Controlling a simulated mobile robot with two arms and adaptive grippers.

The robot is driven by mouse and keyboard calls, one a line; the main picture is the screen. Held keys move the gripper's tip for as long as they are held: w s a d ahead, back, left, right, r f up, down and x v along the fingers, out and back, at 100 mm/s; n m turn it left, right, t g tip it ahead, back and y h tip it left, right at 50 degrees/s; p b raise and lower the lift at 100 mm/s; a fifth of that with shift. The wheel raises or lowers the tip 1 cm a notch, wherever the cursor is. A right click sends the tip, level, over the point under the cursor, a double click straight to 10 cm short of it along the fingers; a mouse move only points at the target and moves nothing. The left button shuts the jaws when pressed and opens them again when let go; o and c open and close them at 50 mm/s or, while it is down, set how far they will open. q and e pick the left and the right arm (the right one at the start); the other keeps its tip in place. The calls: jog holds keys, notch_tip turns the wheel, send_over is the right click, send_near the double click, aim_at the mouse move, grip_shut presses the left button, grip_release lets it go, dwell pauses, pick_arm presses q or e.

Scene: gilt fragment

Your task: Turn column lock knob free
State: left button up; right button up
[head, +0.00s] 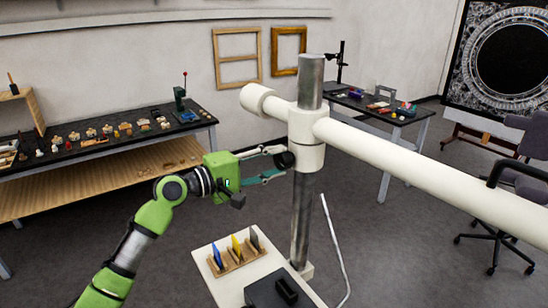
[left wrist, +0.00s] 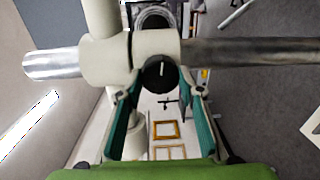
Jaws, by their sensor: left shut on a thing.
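The column lock knob (head: 284,160) is a black round knob on the side of a white collar (head: 306,140), which sits around an upright metal column (head: 302,215). My left gripper (head: 279,162) reaches it from the left, with one finger above and one below. In the left wrist view the knob (left wrist: 160,73) faces the camera with a pale line on it, roughly upright in that picture. The teal fingers of my left gripper (left wrist: 161,82) are shut on it from both sides. My right gripper is not in view.
A thick white boom (head: 430,175) runs from the collar to the right. Below, a white stand top (head: 215,285) holds a wooden rack (head: 238,262) with coloured cards. A bench (head: 110,150) with small pieces stands left, a table (head: 375,115) behind, a chair (head: 510,180) right.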

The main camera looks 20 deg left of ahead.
pick_arm(q)
jog(key=shift+n, duration=0.4)
jog(key=o, duration=1.1)
jog(key=shift+a, duration=0.1)
jog(key=v, duration=1.2)
